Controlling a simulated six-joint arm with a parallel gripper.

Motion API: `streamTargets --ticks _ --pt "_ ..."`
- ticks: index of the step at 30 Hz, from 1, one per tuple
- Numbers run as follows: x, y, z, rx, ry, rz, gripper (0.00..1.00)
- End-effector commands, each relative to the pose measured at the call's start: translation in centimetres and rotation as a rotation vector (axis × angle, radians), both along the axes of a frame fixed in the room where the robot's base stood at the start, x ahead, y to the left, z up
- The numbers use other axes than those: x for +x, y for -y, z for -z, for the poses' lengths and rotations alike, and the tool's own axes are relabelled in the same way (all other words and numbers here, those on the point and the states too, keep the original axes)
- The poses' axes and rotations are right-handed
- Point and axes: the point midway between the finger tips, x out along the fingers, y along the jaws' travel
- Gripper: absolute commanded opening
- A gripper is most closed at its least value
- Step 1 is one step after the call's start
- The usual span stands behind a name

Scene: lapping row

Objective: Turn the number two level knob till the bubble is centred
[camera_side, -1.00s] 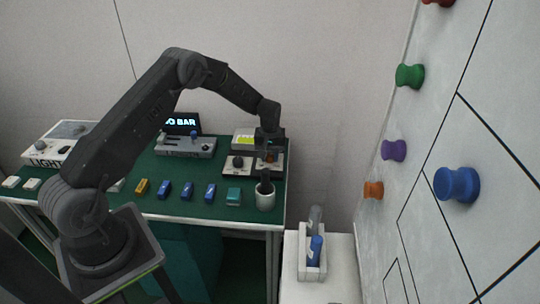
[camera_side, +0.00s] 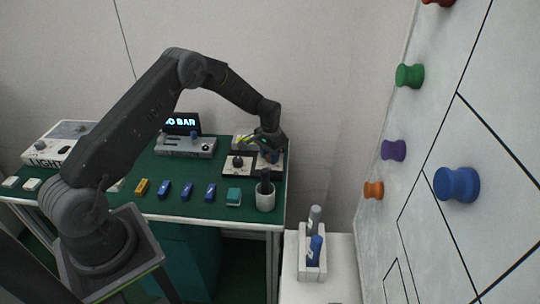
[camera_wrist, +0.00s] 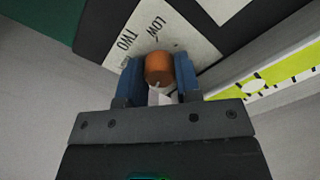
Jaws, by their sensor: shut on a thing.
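The number two knob (camera_wrist: 158,68) is an orange-brown cylinder on a pale plate lettered TWO and LOW in the wrist view. My gripper (camera_wrist: 158,80) has blue fingers shut on it, one on each side. In the side view my gripper (camera_side: 270,154) is over the right-hand unit at the back right of the green table and hides most of the knob. The level vial (camera_wrist: 290,68) is yellow-green with dark marks, at the right of the wrist view. Its pale bubble (camera_wrist: 252,87) shows toward the lower left of the visible part. The vial's right end is cut off, so I cannot tell whether the bubble is centred.
A unit with a black knob (camera_side: 238,161) stands just left of my gripper. Several small blocks line the table's front. A grey box (camera_side: 186,147) and a lit sign (camera_side: 182,123) stand behind.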

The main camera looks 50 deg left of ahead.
Motion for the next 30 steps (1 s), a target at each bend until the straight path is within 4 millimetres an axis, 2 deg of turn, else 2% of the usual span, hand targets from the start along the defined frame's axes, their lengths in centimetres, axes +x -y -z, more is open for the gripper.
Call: streamTargets --ticks 18,19,26,30 --pt "-0.06 0.01 -0.02 0.000 -0.003 0.040 0.07" --pt "-0.06 0.01 -0.03 0.000 -0.003 0.040 0.34" --pt "-0.03 0.00 -0.01 0.000 -0.001 0.040 0.56" --pt "-0.02 0.00 -0.01 0.000 -0.001 0.039 0.57"
